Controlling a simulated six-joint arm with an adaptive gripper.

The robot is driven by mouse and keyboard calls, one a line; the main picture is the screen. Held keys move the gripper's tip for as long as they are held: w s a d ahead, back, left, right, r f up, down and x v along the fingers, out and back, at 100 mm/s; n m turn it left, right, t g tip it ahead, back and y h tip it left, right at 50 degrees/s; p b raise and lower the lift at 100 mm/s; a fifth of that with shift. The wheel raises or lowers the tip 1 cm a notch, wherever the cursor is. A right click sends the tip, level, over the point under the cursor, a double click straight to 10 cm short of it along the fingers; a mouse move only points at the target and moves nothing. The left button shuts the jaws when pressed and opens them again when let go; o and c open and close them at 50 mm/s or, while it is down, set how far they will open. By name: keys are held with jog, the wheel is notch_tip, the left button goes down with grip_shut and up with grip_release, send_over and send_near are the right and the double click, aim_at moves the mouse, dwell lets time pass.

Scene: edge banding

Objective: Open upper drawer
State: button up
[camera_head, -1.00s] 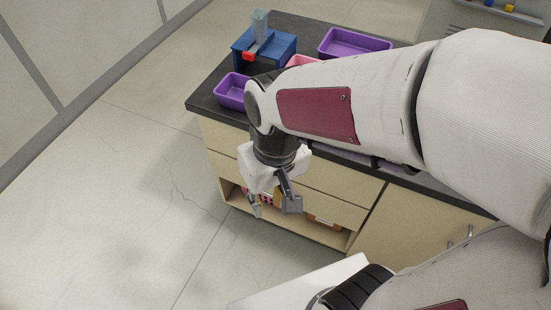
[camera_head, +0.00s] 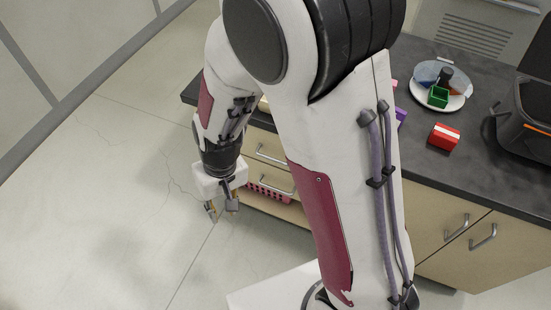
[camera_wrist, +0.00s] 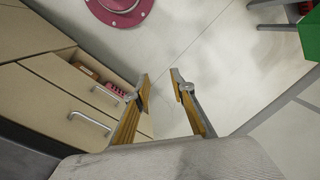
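The cabinet's upper drawer is pale wood with a silver bar handle (camera_head: 270,156); in the wrist view this handle (camera_wrist: 90,122) is the one nearer the dark countertop. The lower drawer's handle (camera_head: 277,188) is below it and also shows in the wrist view (camera_wrist: 107,93). My gripper (camera_head: 221,209) hangs in front of the cabinet, left of the handles in the head view. In the wrist view its fingers (camera_wrist: 160,80) are apart with nothing between them. Both handles lie left of the fingers, apart from them. My arm hides part of the cabinet.
The dark countertop (camera_head: 440,100) carries a red box (camera_head: 443,136), a plate (camera_head: 441,86) and a black container (camera_head: 525,117). Floor left of my gripper is clear.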

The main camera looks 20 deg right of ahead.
notch_tip(320, 180, down, 10)
jog(key=w+a, duration=0.3)
jog(key=n+t+h, duration=0.7)
jog(key=t+h, duration=0.5)
jog(key=h, duration=0.1)
send_near(276, 160)
jog(key=x, duration=0.2)
jog(key=shift+w+d+f, duration=0.1)
jog(key=shift+w+d, duration=0.05)
jog(key=shift+w, duration=0.15)
jog(key=shift+x, duration=3.9)
jog(key=shift+f, duration=0.15)
